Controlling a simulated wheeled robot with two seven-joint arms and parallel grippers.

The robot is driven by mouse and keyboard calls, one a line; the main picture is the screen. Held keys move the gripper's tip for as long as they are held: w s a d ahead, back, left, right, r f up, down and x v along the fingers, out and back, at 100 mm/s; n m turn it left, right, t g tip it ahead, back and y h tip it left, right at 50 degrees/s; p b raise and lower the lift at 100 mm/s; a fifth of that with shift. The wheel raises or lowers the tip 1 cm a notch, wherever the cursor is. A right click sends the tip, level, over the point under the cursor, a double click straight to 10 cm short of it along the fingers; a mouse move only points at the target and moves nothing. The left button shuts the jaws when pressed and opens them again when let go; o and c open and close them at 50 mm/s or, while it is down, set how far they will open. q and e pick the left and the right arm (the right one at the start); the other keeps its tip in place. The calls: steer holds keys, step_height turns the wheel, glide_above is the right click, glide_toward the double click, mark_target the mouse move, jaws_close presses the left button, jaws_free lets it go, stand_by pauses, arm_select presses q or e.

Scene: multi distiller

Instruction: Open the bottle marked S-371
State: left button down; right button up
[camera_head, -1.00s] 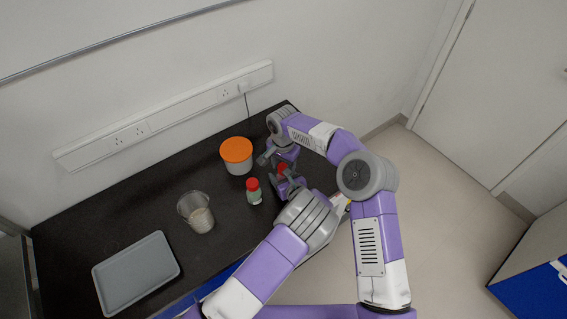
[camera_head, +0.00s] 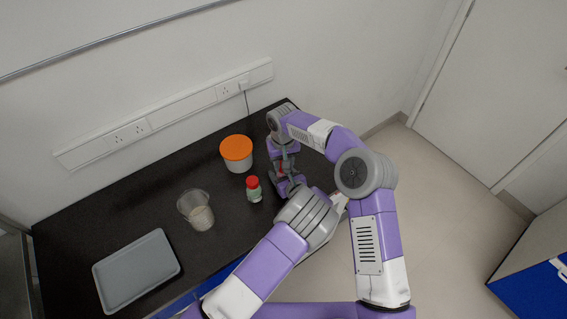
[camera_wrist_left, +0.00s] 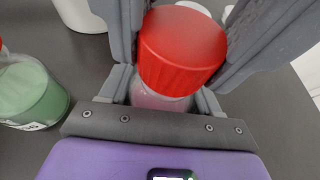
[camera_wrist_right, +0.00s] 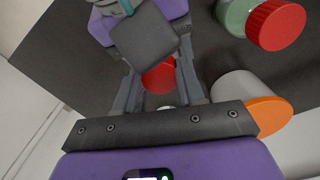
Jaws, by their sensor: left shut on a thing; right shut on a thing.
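A bottle with a red cap (camera_wrist_left: 182,48) and pinkish contents (camera_wrist_left: 158,98) is upright between my two grippers. My left gripper (camera_head: 286,181) is shut on its body, with the fingers on both sides in the left wrist view. My right gripper (camera_head: 283,163) is shut on the red cap, which shows between its fingers in the right wrist view (camera_wrist_right: 159,78). The cap is mostly hidden in the head view. A second red-capped bottle (camera_head: 254,193) with green contents stands beside the grippers; it also shows in the left wrist view (camera_wrist_left: 30,88). I cannot read the bottle markings.
A white tub with an orange lid (camera_head: 236,148) stands behind the green bottle. A clear beaker (camera_head: 197,210) with pale contents stands to the left. A grey tray (camera_head: 136,270) lies at the front left of the black bench. Bench between them is clear.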

arm_select(q)
steer(key=shift+s+f, duration=0.1)
steer(key=shift+f, duration=0.05)
arm_select(e)
steer(key=n, duration=0.3)
steer(key=shift+n, duration=0.4)
steer(key=n, duration=0.3)
steer(key=shift+n, duration=0.4)
steer(key=o, duration=1.2)
steer(key=shift+c, duration=0.2)
steer(key=shift+r, duration=0.1)
